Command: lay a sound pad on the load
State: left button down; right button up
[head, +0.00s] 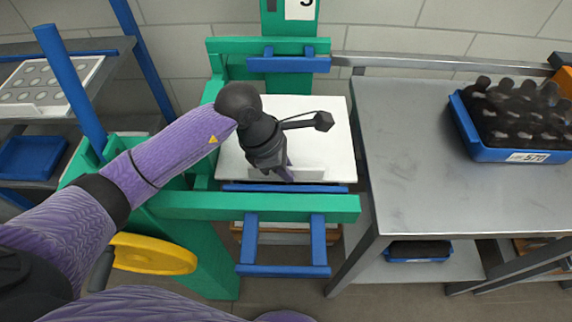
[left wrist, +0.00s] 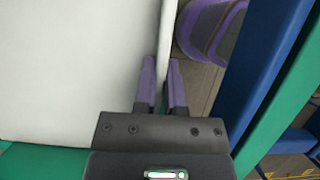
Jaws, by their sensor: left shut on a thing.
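A flat white pad or tray (head: 335,130) lies level inside the green and blue frame, in the middle of the head view. It has a thin raised edge at its front. My left gripper (head: 288,174) is over this front edge, pointing down. In the left wrist view, the two purple fingers (left wrist: 162,88) are closed on the thin white edge, one on each side. The broad white surface (left wrist: 75,65) fills the left of that view. I cannot tell what lies under the white piece. My right gripper is not in view.
A grey metal table (head: 430,150) stands at the right, with a blue crate (head: 520,156) of dark bottles on it. Green posts and a front beam (head: 180,205) surround the white piece. A yellow wheel (head: 152,254) is at lower left. A shelf at left holds a white tray (head: 50,108) with round holes.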

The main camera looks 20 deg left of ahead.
pick_arm(q)
jog(key=shift+f+b, duration=0.4)
jog(key=shift+f, duration=0.15)
jog(key=c, duration=0.6)
grip_release()
jog(key=p+v, duration=0.2)
jog(key=v, duration=0.8)
jog(key=shift+s, duration=0.1)
